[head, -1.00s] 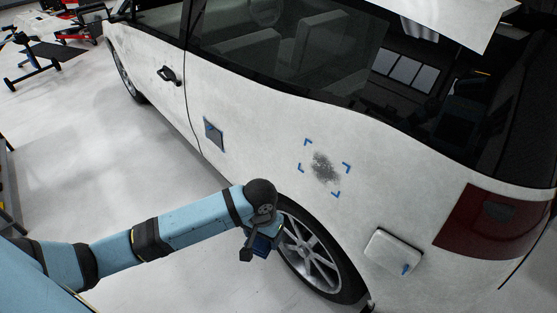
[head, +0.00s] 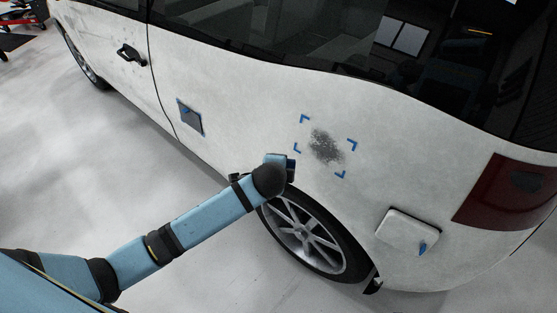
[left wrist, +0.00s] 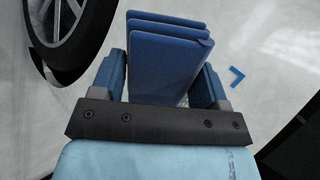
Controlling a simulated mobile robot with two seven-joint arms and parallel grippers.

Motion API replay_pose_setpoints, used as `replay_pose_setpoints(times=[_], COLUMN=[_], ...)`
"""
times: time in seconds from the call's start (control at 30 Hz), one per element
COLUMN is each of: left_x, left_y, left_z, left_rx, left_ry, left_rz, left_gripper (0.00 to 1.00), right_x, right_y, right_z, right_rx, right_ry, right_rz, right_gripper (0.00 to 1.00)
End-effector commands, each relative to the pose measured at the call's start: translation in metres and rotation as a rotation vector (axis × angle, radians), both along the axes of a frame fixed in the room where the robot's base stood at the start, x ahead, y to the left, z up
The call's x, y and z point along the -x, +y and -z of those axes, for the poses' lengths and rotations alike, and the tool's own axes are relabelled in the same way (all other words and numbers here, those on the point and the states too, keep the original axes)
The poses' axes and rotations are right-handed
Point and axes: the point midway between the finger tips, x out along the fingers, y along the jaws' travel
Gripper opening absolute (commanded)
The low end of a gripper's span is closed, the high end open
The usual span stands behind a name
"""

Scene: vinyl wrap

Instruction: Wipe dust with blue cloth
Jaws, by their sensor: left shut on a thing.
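The dust patch (head: 326,147) is a dark grey smudge on the white car's rear side panel, framed by blue corner marks. My left gripper (left wrist: 165,85) is shut on the folded blue cloth (left wrist: 168,50), which shows as several stacked layers between the fingers in the left wrist view. In the head view the gripper is mostly hidden behind my wrist, just above the rear wheel and to the lower left of the dust. A blue corner mark (left wrist: 237,77) shows to the right of the cloth in the left wrist view. My right gripper is not in view.
The white car (head: 240,100) fills most of the head view. Its rear wheel (head: 312,235) is below my gripper. A pale square pad with a blue tab (head: 407,230) is at the right, and a grey square (head: 190,117) at the left. Open floor (head: 70,170) lies at the left.

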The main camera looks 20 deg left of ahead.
Motion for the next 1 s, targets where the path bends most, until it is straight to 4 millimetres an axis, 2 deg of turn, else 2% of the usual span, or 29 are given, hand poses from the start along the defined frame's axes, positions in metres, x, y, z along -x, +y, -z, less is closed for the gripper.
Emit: replay_pose_setpoints(times=[0.03, 0.2, 0.33, 0.53, 0.67, 1.0], left_x=[-0.004, -0.026, -0.038, -0.047, -0.053, -0.085], left_y=[0.000, 0.005, 0.010, 0.015, 0.014, 0.004], left_z=[0.006, 0.003, 0.000, -0.006, -0.005, 0.003], left_rx=[-0.001, 0.005, 0.025, 0.042, 0.042, 0.040], left_ry=[-0.055, -0.263, -0.403, -0.522, -0.535, -0.535], left_rz=[0.075, 0.311, 0.420, 0.465, 0.467, 0.468], left_gripper=[0.49, 0.49, 0.49, 0.49, 0.49, 0.49], right_x=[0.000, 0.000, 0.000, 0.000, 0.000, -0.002], right_y=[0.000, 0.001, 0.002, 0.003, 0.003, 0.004], right_z=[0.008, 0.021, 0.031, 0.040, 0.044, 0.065], right_rx=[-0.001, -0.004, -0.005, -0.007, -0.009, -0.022], right_ry=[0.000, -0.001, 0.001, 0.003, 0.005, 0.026], right_rz=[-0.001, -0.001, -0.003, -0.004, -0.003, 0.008], right_gripper=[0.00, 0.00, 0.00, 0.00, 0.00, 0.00])
